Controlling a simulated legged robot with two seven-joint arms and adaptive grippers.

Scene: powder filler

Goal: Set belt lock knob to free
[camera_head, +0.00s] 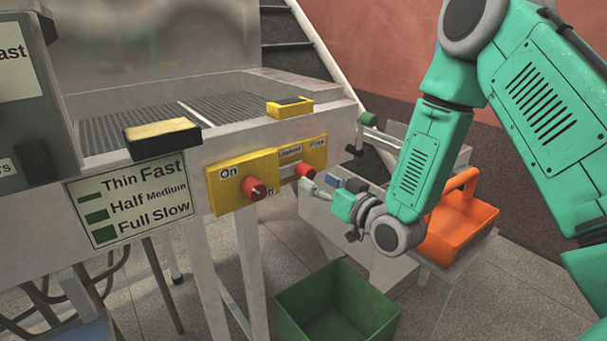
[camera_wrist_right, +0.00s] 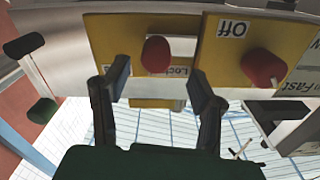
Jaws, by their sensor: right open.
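The belt lock knob (camera_head: 305,170) is a red knob on a yellow panel, under labels reading "Locked" and "Free". In the right wrist view, this knob (camera_wrist_right: 155,55) shows upside down. My right gripper (camera_head: 320,187) is just in front of the knob and to its right in the head view. In the right wrist view, the gripper (camera_wrist_right: 155,90) is open, with one finger on each side of the knob's line. The knob shows between and beyond the fingertips, and I see no clear contact. My left gripper is not in view.
A second red knob (camera_head: 255,188) with an "On" label is close to the left; it also shows in the wrist view (camera_wrist_right: 263,68). A green bin (camera_head: 335,305) is on the floor below.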

